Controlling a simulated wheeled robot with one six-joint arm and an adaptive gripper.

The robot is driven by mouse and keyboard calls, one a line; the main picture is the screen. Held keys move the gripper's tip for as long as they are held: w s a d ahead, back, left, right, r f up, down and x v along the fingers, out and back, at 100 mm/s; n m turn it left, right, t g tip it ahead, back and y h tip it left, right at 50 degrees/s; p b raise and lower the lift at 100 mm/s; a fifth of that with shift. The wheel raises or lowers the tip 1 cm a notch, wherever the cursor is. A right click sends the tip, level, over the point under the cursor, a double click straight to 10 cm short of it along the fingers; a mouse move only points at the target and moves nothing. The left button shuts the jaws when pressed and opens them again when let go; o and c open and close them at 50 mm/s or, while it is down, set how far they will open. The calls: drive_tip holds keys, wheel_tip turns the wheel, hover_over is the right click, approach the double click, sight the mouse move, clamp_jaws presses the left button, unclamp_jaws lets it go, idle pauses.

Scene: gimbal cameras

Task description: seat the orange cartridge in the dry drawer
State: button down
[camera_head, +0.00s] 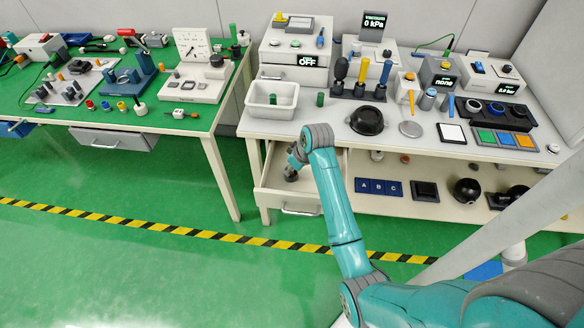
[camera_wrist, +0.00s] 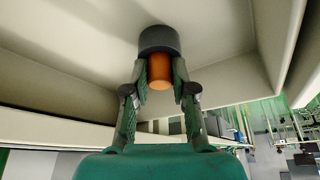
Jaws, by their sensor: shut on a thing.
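The orange cartridge (camera_wrist: 160,72) is an upright-looking cylinder between my fingertips in the wrist view. My gripper (camera_wrist: 161,78) is shut on it. A dark grey round piece (camera_wrist: 159,39) covers its far end; I cannot tell whether this is a cap or a socket. The open drawer (camera_head: 272,177) is cream and pulled out under the right-hand bench in the head view. My gripper (camera_head: 292,165) reaches down into it there, and my arm hides part of the drawer. The drawer's pale inside (camera_wrist: 60,50) surrounds the cartridge in the wrist view.
The white bench (camera_head: 330,130) above the drawer carries a white bin (camera_head: 271,99), a black bowl (camera_head: 367,120) and several instruments. A shelf below holds a blue ABC plate (camera_head: 379,187). A green-topped table (camera_head: 170,115) stands to the left. The floor before the drawer is clear.

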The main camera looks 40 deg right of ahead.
drive_tip(key=shift+f, duration=0.25)
drive_tip(key=shift+s+a+f, duration=0.1)
drive_tip(key=shift+s+f, duration=0.1)
drive_tip(key=shift+f, duration=0.3)
drive_tip(key=c, duration=1)
unclamp_jaws()
drive_tip(key=shift+f, duration=0.15)
drive_tip(key=shift+o, duration=0.2)
drive_tip(key=shift+w+r, duration=0.1)
drive_tip(key=shift+r, duration=0.1)
drive_tip(key=shift+w+r, duration=0.1)
drive_tip(key=shift+r, duration=0.4)
drive_tip(key=v, duration=1.2)
drive_tip(key=shift+r, duration=0.3)
